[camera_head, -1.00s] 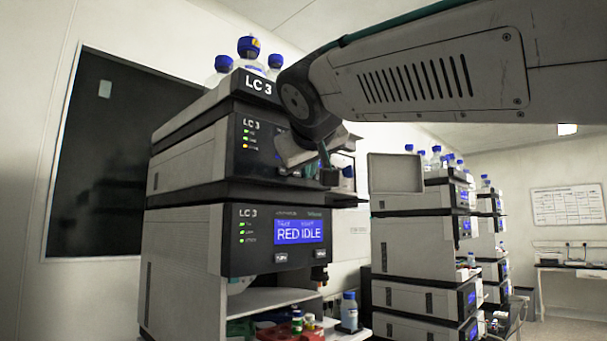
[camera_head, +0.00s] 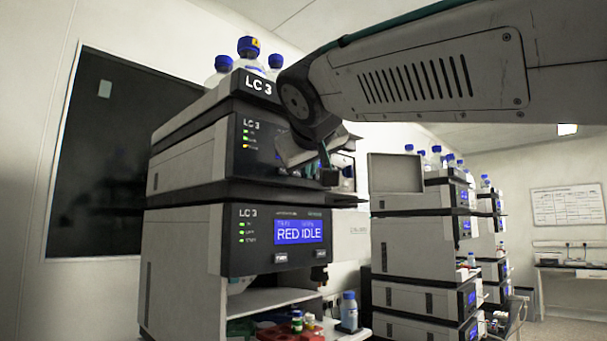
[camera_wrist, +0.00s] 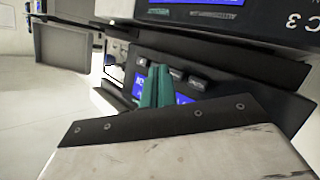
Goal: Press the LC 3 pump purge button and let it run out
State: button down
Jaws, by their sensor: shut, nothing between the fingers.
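The LC 3 stack stands left of centre in the head view, with an upper LC 3 module (camera_head: 170,172) and a lower module whose blue screen (camera_head: 299,231) reads RED IDLE. The upper module's panel shows green and amber lights; my wrist hides most of its screen and buttons. My gripper (camera_head: 326,172) is in front of that panel. In the wrist view, turned upside down, my teal fingers (camera_wrist: 157,87) are shut and empty. They overlap the panel near a blue screen (camera_wrist: 186,99) and a row of small dark buttons (camera_wrist: 175,72). The button labels are too blurred to read, and I cannot tell whether the fingertips touch.
Blue-capped bottles (camera_head: 249,55) stand on top of the stack. A bottle (camera_head: 349,311) and small vials (camera_head: 297,322) stand low beneath it. A ledge (camera_head: 342,200) juts out under the upper module. More instrument stacks (camera_head: 415,255) stand to the right.

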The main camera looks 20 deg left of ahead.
jog(key=shift+a, duration=0.1)
jog(key=shift+w+a, duration=0.15)
jog(key=shift+a, duration=0.2)
jog(key=shift+w+a, duration=0.15)
jog(key=shift+a, duration=0.2)
dwell(0.6)
jog(key=shift+d, duration=0.1)
jog(key=shift+s+d, duration=0.3)
jog(key=shift+d, duration=0.35)
jog(key=shift+d, duration=0.1)
jog(key=d, duration=0.1)
jog(key=s+d, duration=0.1)
jog(key=d, duration=0.1)
jog(key=s+d, duration=0.1)
jog(key=shift+d, duration=0.25)
dwell(0.9)
